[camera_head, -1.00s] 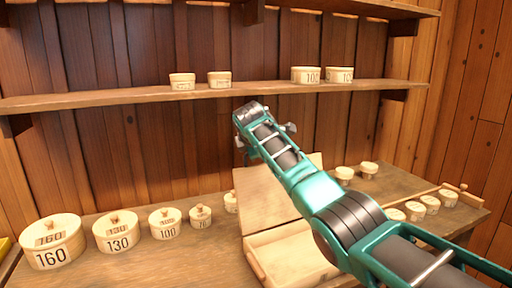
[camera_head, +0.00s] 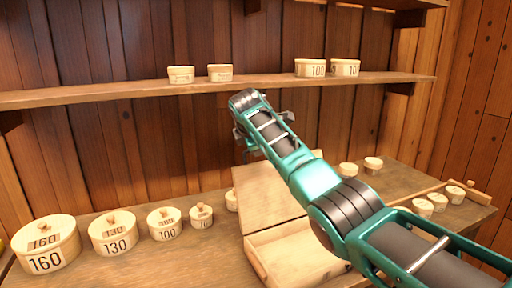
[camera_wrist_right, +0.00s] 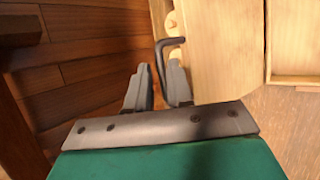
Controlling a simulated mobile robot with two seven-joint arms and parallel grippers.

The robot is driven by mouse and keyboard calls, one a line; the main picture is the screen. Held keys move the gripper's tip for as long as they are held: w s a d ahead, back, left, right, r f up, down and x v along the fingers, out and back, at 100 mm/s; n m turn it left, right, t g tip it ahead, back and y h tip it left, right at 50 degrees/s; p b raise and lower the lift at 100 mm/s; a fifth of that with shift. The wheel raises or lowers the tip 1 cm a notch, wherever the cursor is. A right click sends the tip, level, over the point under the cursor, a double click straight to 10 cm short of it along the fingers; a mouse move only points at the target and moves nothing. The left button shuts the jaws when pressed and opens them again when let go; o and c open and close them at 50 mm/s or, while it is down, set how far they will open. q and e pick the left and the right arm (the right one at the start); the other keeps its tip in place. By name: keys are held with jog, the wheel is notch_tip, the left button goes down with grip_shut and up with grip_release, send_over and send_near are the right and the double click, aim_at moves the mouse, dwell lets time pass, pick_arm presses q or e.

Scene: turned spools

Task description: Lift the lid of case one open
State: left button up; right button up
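A pale wooden case (camera_head: 256,258) sits open on the bench, partly hidden behind my right arm. Its lid (camera_head: 262,196) stands raised and leans back at the rear. In the right wrist view the lid (camera_wrist_right: 220,60) is a pale panel beside the case's tray (camera_wrist_right: 292,82). My right gripper (camera_head: 264,131) is up above the lid's top edge, seen from behind in the head view. In the right wrist view the right gripper (camera_wrist_right: 158,82) has its fingers apart. A dark bent rod (camera_wrist_right: 163,62) shows at the gap; I cannot tell what it belongs to. My left gripper is not in view.
Several round lidded boxes stand in a row at left, the largest marked 160 (camera_head: 46,246). Smaller boxes (camera_head: 438,201) stand at right near a wooden rail (camera_head: 474,195). A shelf (camera_head: 120,94) with more boxes crosses the wall behind the gripper.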

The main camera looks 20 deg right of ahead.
jog(key=shift+o, duration=1.1)
jog(key=shift+f, duration=0.15)
jog(key=b+v, duration=0.1)
jog(key=v, duration=1.2)
